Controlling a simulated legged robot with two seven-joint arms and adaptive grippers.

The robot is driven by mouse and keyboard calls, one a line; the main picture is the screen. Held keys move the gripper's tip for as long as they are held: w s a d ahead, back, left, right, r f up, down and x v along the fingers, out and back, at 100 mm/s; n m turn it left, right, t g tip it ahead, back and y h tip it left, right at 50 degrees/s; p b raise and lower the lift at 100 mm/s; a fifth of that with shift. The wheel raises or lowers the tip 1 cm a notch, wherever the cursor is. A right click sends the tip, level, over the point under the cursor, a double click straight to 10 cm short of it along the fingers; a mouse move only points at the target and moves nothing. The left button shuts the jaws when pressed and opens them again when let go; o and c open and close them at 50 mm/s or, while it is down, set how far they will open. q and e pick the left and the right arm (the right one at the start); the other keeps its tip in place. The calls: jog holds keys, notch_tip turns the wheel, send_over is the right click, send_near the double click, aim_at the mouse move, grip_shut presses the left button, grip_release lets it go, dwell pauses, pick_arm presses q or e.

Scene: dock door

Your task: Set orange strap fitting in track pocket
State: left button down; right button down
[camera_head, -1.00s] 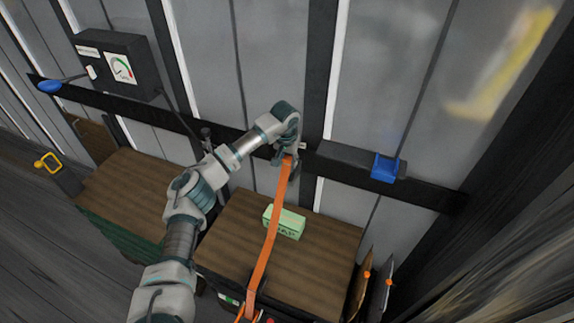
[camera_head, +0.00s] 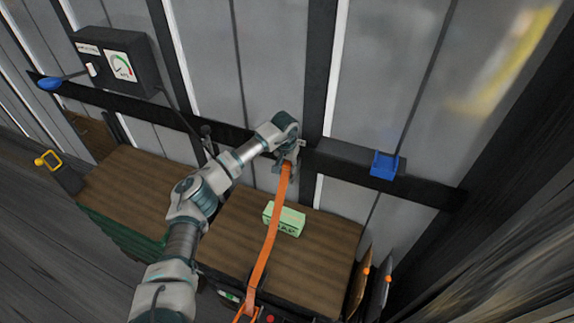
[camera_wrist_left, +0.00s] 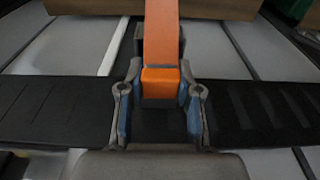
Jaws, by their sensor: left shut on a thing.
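The orange strap (camera_head: 267,245) runs from low in front of the brown boxes up to my left gripper (camera_head: 287,165) in the head view. In the left wrist view my left gripper (camera_wrist_left: 160,106) is shut on the orange strap fitting (camera_wrist_left: 160,83), with a finger on each side of it. The black track (camera_head: 231,134) runs along the grey wall behind the gripper. In the left wrist view the track (camera_wrist_left: 262,115) spans both sides of the fingers. Its slots show at the right. The pocket behind the fitting is hidden, and I cannot tell whether the fitting touches the track. My right gripper is not in view.
A pale green block (camera_head: 284,218) lies on a brown box (camera_head: 322,260) below the gripper. A blue fitting (camera_head: 384,165) sits on the track at the right. A gauge box (camera_head: 115,62) and a blue-tipped lever (camera_head: 50,84) are at the upper left.

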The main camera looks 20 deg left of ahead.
pick_arm(q)
jog(key=c, duration=0.8)
grip_release()
jog(key=r, duration=0.4)
jog(key=s+r, duration=0.1)
jog(key=r, duration=0.8)
jog(key=shift+s+d, duration=0.1)
jog(key=shift+s, duration=0.3)
jog(key=shift+f, duration=0.1)
